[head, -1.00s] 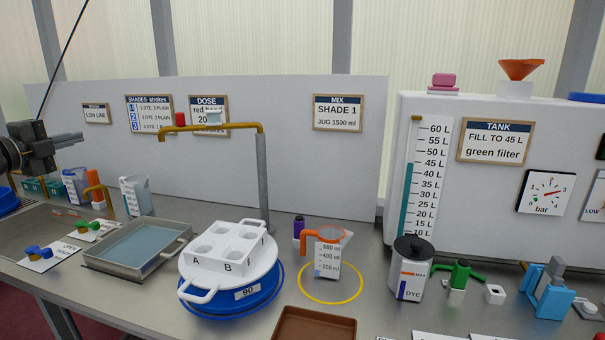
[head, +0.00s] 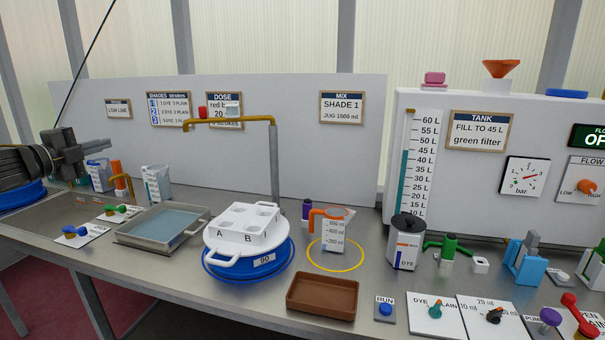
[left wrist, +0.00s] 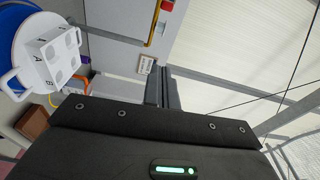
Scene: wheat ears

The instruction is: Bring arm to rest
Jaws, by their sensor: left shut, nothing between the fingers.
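My left gripper (head: 97,147) comes in from the left edge of the head view. It is held in the air above the left end of the bench, in front of the grey back panel. Its fingers are together with nothing between them. In the left wrist view its fingers (left wrist: 163,90) also show closed, pointing toward the panel. My right gripper is in neither view now.
The steel bench holds a grey tray of water (head: 160,229), a white holder (head: 245,222) on a blue round base, an orange-handled jug (head: 331,226), a brown tray (head: 322,297) and a dye canister (head: 406,243). Jugs (head: 157,183) stand near my left gripper.

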